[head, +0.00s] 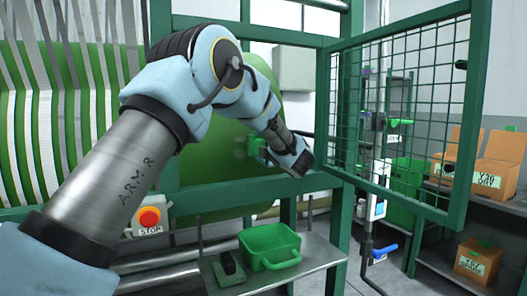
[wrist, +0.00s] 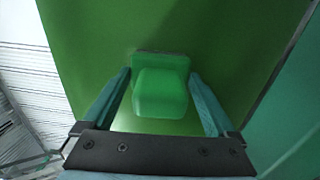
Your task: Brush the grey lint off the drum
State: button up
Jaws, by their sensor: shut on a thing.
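The large green drum (head: 205,165) stands behind the green frame, and its surface fills much of the wrist view (wrist: 90,40). My gripper (head: 265,150) is at the drum's right-hand part. In the wrist view its two fingers (wrist: 165,103) are closed around a green block-shaped brush (wrist: 160,95). The brush has a dark edge on its far side, against or very near the drum; I cannot tell if it touches. The brush also shows small in the head view (head: 256,146).
An open green mesh door (head: 400,110) stands right of my gripper. Below, a metal shelf (head: 318,254) holds a green bin (head: 270,246) and a small dark holder (head: 229,266). A red stop button (head: 149,217) is at left. Orange boxes (head: 478,262) stand on racks at right.

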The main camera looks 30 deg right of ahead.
jog(key=shift+w+a+f+b, duration=0.1)
jog(key=shift+w+a+b, duration=0.1)
jog(key=shift+a+b, duration=1.2)
jog(key=shift+a, duration=0.5)
jog(key=shift+w+a+b, duration=0.2)
jog(key=shift+a+b, duration=1.15)
jog(key=shift+a, duration=0.3)
jog(key=shift+r+p, duration=0.6)
jog(key=shift+r, duration=0.55)
jog(key=s+d+p, duration=0.1)
jog(key=d+p, duration=0.1)
jog(key=d, duration=0.8)
jog(key=shift+d, duration=0.2)
jog(key=shift+s, duration=0.15)
jog(key=shift+s+a+b, duration=0.2)
jog(key=shift+s+b, duration=0.5)
jog(key=shift+s, duration=0.8)
jog(key=shift+s+a+b, duration=0.15)
jog(key=shift+s+b, duration=0.5)
jog(key=shift+s, duration=0.8)
